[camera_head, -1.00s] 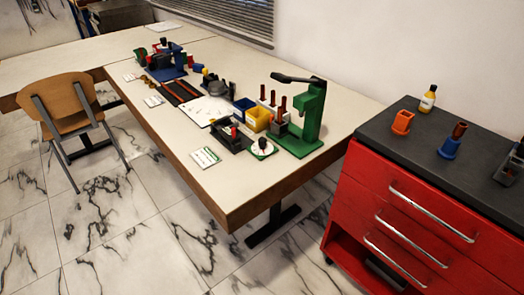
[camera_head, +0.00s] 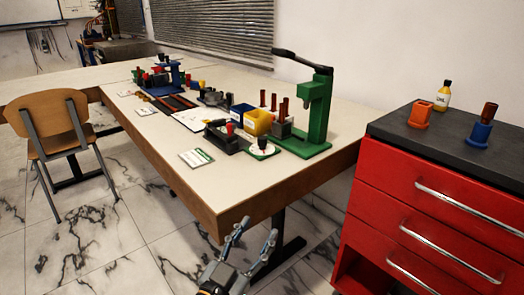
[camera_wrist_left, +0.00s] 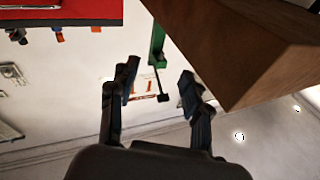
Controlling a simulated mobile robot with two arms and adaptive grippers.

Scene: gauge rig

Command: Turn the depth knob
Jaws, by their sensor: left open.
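The likely depth knob is a black knob on a round white dial (camera_head: 262,147) with a green base, near the table's front right corner; its finer markings are too small to read. It sits at the foot of a green press (camera_head: 318,110) with a black lever. My left gripper (camera_head: 255,231) is open and empty, below and in front of the table edge, apart from the dial. The left wrist view shows its two spread fingers (camera_wrist_left: 158,82) with the green press (camera_wrist_left: 157,45) beyond; I cannot make out the dial there. My right gripper is not in view.
The brown table edge (camera_head: 290,196) lies between my left gripper and the dial; it looms close in the wrist view (camera_wrist_left: 250,55). A black block (camera_head: 226,138), yellow bin (camera_head: 258,122) and white card (camera_head: 196,158) are near the dial. A red cabinet (camera_head: 410,205) stands right.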

